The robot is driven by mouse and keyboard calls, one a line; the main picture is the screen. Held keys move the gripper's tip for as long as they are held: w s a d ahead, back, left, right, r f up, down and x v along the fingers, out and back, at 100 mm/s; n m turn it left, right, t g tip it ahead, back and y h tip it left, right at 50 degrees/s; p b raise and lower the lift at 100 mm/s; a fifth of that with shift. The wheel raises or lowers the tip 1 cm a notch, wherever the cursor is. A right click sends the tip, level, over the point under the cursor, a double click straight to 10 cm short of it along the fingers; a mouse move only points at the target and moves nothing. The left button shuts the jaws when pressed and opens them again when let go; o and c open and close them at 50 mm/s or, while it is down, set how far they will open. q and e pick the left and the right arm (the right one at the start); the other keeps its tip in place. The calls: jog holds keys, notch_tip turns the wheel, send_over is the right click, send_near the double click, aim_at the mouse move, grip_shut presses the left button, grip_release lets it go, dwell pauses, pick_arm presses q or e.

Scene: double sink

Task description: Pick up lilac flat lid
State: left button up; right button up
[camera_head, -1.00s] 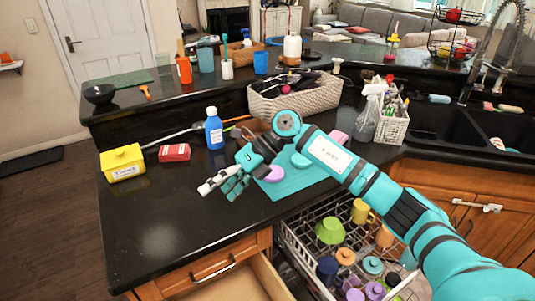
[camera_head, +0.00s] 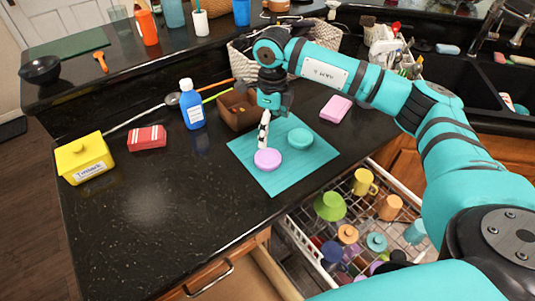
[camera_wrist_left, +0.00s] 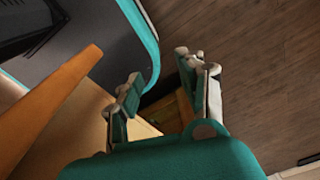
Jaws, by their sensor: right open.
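The lilac flat lid (camera_head: 267,159), a round disc, lies on the teal mat (camera_head: 272,182) on the counter in the head view. A round teal lid (camera_head: 300,138) lies on the mat to its right. My right gripper (camera_head: 264,140) points down just behind the lilac lid, with its fingertips close to the lid's far edge. It is open and holds nothing; whether it touches the lid cannot be told. My left gripper (camera_wrist_left: 162,88) shows in the left wrist view with fingers apart and nothing between them.
A brown container (camera_head: 238,110) stands close behind the mat, left of my right gripper. A blue bottle (camera_head: 191,104), a red box (camera_head: 147,138) and a yellow box (camera_head: 85,157) stand left. A pink block (camera_head: 336,109) lies right. An open dish rack (camera_head: 318,222) is below the counter edge.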

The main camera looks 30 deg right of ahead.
jog(key=p, duration=0.1)
send_over(268, 157)
jog(key=f, duration=0.5)
jog(key=shift+s+d, duration=0.15)
jog(key=shift+d, duration=0.2)
jog(key=shift+f+p, duration=0.3)
jog(key=shift+f, duration=0.25)
jog(key=shift+a+f+p, duration=0.1)
jog(key=shift+f+p, duration=0.15)
jog(key=shift+p, duration=0.05)
jog(key=f+p, duration=0.1)
jog(key=f, duration=0.1)
jog(key=f+p, duration=0.1)
jog(key=shift+a+f, duration=0.35)
jog(key=shift+f, duration=0.5)
jog(key=c, duration=1.2)
pick_arm(q)
jog(key=r, duration=0.3)
jog(key=w+r, duration=0.1)
jog(key=r, duration=0.1)
jog(key=shift+d, duration=0.25)
jog(key=shift+f, duration=0.15)
pick_arm(e)
jog(key=shift+r, duration=0.1)
